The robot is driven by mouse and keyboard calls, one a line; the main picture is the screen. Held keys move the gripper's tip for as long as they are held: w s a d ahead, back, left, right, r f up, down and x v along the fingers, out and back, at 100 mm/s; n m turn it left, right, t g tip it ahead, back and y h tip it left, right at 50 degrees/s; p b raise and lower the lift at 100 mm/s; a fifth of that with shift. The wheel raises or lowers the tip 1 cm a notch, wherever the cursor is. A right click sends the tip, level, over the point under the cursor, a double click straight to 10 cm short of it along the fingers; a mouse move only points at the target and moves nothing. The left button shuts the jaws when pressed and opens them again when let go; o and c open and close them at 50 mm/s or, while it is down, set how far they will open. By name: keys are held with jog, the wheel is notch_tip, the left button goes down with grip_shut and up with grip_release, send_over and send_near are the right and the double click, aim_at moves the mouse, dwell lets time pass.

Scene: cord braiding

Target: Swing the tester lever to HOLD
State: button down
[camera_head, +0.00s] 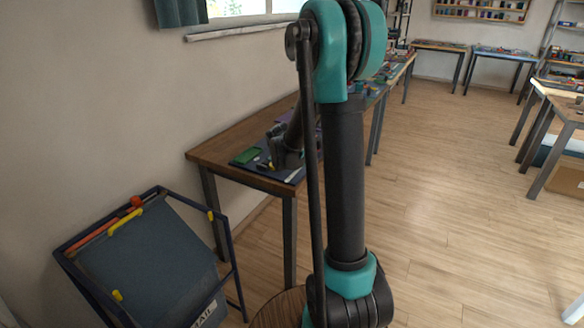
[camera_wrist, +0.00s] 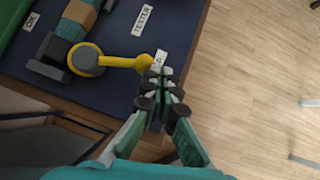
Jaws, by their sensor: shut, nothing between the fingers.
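In the wrist view the tester's yellow lever (camera_wrist: 120,62) runs from a round grey hub (camera_wrist: 86,60) to a knob at its right end. It points right in the picture. My gripper (camera_wrist: 160,76) is shut and empty, its fingertips right beside the knob; I cannot tell if they touch. A white label (camera_wrist: 160,57) by the knob is partly hidden by the fingers. A TESTER label (camera_wrist: 143,19) lies above the lever. An OK label (camera_wrist: 30,22) is at the upper left. A teal and tan cord-like piece (camera_wrist: 76,20) sits near the hub.
The dark blue mat (camera_wrist: 200,8) lies on a wooden table (camera_head: 225,147) by the wall. A green tray (camera_head: 246,155) is on it. Wooden floor (camera_head: 450,220) is clear to the right.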

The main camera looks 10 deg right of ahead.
jog(key=shift+w+d, duration=0.5)
jog(key=shift+w, duration=0.15)
dwell(0.5)
